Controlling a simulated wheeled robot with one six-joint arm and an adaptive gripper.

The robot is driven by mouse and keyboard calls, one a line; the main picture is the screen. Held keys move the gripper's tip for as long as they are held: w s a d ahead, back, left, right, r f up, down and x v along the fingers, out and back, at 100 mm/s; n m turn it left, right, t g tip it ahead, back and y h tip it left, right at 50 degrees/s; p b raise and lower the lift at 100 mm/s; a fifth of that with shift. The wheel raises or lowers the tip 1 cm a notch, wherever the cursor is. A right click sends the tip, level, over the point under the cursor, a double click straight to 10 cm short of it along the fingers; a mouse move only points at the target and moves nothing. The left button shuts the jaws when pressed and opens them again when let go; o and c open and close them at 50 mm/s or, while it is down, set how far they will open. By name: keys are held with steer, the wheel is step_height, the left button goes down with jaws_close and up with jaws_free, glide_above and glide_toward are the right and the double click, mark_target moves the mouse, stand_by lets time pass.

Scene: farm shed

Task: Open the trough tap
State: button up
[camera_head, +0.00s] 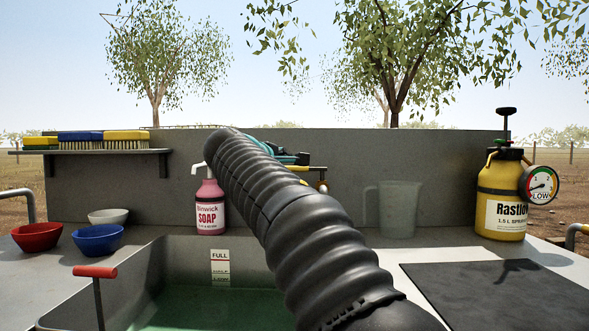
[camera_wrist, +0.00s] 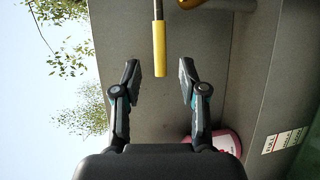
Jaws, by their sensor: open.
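The tap's yellow lever sleeve (camera_wrist: 159,48) sits on a thin metal rod in the wrist view. A brass-coloured part of the tap (camera_wrist: 210,4) is at the top edge. My gripper (camera_wrist: 160,74) is open and empty, a finger on each side of the sleeve's near end. I cannot tell whether that end is fully between the fingertips in depth. In the head view my arm covers most of my gripper (camera_head: 288,156). A bit of the yellow lever (camera_head: 298,168) and the brass tap (camera_head: 322,186) show beside it. The trough (camera_head: 180,252) holds green water (camera_head: 215,308) below a FULL label (camera_head: 220,262).
A pink soap bottle (camera_head: 210,206) stands left of my arm, near the back wall (camera_head: 110,195). A clear jug (camera_head: 398,208) and yellow sprayer (camera_head: 501,196) stand right. Bowls (camera_head: 97,240), a brush shelf (camera_head: 98,151) and a red-handled rod (camera_head: 95,272) are left. A dark mat (camera_head: 500,295) lies front right.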

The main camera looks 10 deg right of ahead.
mark_target(294, 169)
steer(key=x, duration=0.6)
steer(key=shift+w+d+f+p, duration=0.1)
steer(key=shift+w+d+p, duration=0.1)
steer(key=shift+w+p, duration=0.15)
steer(key=shift+c, duration=0.2)
jaws_close()
